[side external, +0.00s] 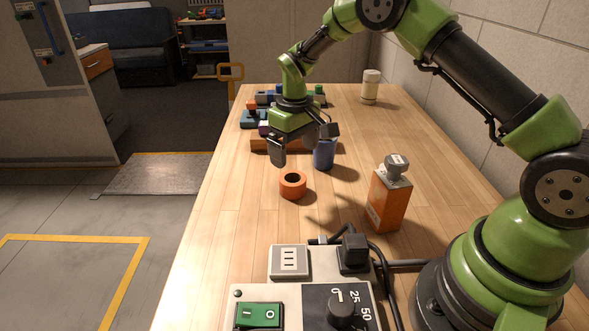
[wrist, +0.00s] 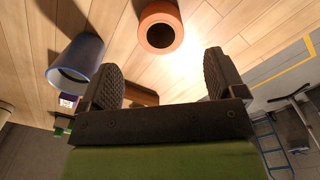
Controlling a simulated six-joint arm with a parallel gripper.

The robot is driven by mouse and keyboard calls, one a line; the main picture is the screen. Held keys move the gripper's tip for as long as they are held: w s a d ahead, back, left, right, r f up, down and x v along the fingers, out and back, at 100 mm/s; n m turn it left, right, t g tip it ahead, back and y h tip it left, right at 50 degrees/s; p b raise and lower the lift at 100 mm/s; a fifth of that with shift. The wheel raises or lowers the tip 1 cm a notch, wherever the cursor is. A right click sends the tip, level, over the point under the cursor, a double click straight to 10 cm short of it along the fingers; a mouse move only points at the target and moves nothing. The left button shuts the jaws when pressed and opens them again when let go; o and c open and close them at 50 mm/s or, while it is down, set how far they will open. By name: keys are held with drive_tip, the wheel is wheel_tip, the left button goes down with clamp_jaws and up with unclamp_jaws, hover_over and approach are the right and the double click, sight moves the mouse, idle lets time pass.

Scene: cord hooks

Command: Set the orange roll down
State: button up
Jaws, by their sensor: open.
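The orange roll (side external: 293,185) is a short ring with a dark hole. It rests flat on the wooden table with its hole facing up. In the wrist view the roll (wrist: 160,40) sits beyond the fingertips, apart from both. My gripper (side external: 277,151) is open and empty, above and a little behind the roll in the side view. In the wrist view its two ridged fingers (wrist: 160,76) stand wide apart with nothing between them.
A blue cup (side external: 324,155) stands close behind my gripper; it also shows in the wrist view (wrist: 78,58). An orange bottle (side external: 388,195) stands right of the roll. A switch box (side external: 300,305) with cables fills the front. Coloured blocks (side external: 262,97) and a white jar (side external: 370,86) are farther back. The table left of the roll is clear.

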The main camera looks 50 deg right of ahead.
drive_tip(key=s+a+r+m+t, duration=0.1)
drive_tip(key=s+r, duration=0.3)
drive_tip(key=r, duration=0.3)
drive_tip(key=s+a+r+t+y, duration=0.1)
drive_tip(key=s+r, duration=0.2)
drive_tip(key=r, duration=0.3)
drive_tip(key=s+a+r+m+t, duration=0.1)
drive_tip(key=s+a+r+t, duration=0.1)
drive_tip(key=s+r, duration=0.35)
drive_tip(key=s+a+r+m+t+y, duration=0.1)
drive_tip(key=s+a+r+m+t, duration=0.1)
drive_tip(key=s, duration=1.1)
drive_tip(key=shift+r+t, duration=0.55)
drive_tip(key=shift+t, duration=0.05)
